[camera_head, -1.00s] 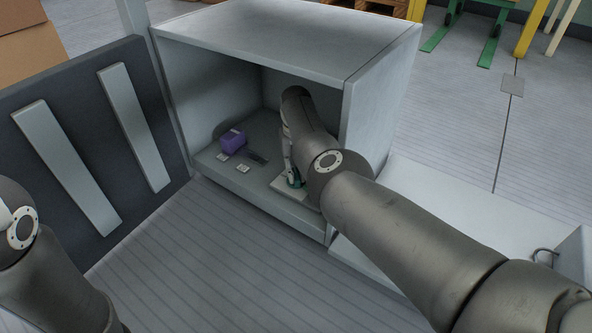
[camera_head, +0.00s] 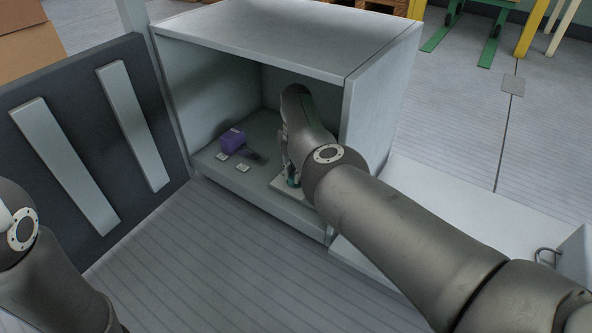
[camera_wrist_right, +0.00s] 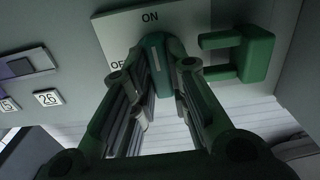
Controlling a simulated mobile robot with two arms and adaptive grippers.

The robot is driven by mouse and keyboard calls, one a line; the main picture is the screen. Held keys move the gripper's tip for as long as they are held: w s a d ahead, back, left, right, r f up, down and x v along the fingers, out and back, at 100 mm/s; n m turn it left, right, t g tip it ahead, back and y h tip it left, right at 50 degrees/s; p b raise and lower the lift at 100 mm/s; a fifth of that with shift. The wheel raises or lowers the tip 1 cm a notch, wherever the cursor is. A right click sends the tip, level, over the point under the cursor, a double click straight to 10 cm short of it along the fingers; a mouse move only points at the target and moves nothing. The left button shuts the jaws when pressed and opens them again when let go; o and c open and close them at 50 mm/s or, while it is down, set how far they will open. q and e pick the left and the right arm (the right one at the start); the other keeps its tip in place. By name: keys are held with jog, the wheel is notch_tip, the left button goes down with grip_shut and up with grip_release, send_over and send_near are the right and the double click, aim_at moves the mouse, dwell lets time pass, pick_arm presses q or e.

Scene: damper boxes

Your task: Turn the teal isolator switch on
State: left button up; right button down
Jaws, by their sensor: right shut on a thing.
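The teal isolator switch (camera_wrist_right: 153,62) shows in the right wrist view on a pale plate (camera_wrist_right: 118,28). The plate carries an ON label above the handle and a partly covered OFF label at its left. The handle stands nearly upright, with its pale line towards ON. My right gripper (camera_wrist_right: 155,78) is shut on the handle, one finger on each side. In the head view my right gripper (camera_head: 286,166) is inside the grey cabinet (camera_head: 285,35), mostly hidden by my arm. A bit of teal (camera_head: 292,182) shows below it. My left gripper is out of view.
A green U-shaped piece (camera_wrist_right: 250,55) sits close right of the switch. A purple block (camera_head: 232,140) and small labels stand left of my gripper on the cabinet floor. The cabinet's side wall (camera_head: 381,95) is close to my right arm. The dark door (camera_head: 85,135) stands open.

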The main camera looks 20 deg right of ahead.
jog(key=shift+m, duration=0.3)
jog(key=c, duration=1.4)
grip_release()
notch_tip(320, 180, up, 8)
jog(key=shift+f, duration=0.2)
